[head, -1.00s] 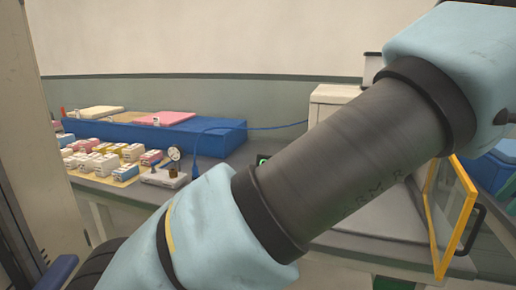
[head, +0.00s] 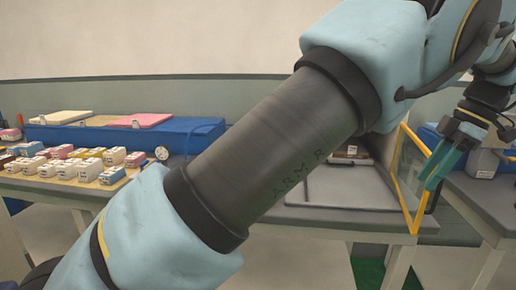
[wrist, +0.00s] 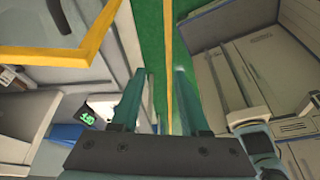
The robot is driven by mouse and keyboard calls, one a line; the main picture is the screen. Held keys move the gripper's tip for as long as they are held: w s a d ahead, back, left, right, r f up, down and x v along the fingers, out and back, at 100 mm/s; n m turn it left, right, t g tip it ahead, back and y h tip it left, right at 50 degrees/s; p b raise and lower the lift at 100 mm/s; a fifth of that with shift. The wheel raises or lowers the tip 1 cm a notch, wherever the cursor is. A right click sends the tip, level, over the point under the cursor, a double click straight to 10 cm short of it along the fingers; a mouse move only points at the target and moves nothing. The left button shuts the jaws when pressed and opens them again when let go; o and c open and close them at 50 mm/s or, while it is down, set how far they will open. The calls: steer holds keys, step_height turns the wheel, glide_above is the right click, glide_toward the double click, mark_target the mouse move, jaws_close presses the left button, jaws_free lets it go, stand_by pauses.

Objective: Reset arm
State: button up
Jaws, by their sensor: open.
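My gripper (head: 440,165) is at the right of the head view, at the end of my arm, which crosses the picture from lower left to upper right. Its teal fingers point down and to the left, beside a yellow-framed panel (head: 411,226). In the wrist view my gripper (wrist: 160,72) has its two fingers apart with nothing between them. Beyond the fingers lie a green floor strip (wrist: 150,30) and a yellow line (wrist: 168,60).
A table at the left bears several small boxes (head: 88,170) and a long blue mattress-like block (head: 190,138) with coloured pads. A grey table (head: 325,215) stands behind my arm. A white cabinet (wrist: 245,70) shows in the wrist view.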

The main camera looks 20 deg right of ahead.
steer(key=w+a+f+m+g+h, duration=0.1)
steer(key=w+a+f+m, duration=0.1)
steer(key=w+a, duration=0.9)
steer(key=w+a+f+m+g+h, duration=0.1)
steer(key=w+a+f+m, duration=0.1)
steer(key=w+a, duration=0.95)
steer(key=a+f+m+h, duration=0.1)
steer(key=a+f+m, duration=0.1)
steer(key=a, duration=0.8)
steer(key=a+f+m, duration=0.2)
steer(key=a, duration=0.8)
steer(key=s+a+f+m+t, duration=0.1)
steer(key=s+a+f+m, duration=0.2)
steer(key=s+a, duration=0.4)
steer(key=a+m, duration=0.1)
steer(key=a, duration=0.4)
steer(key=shift+a+t+h, duration=0.3)
steer(key=shift+a+h, duration=0.1)
steer(key=shift+f, duration=0.1)
steer(key=shift+c, duration=0.4)
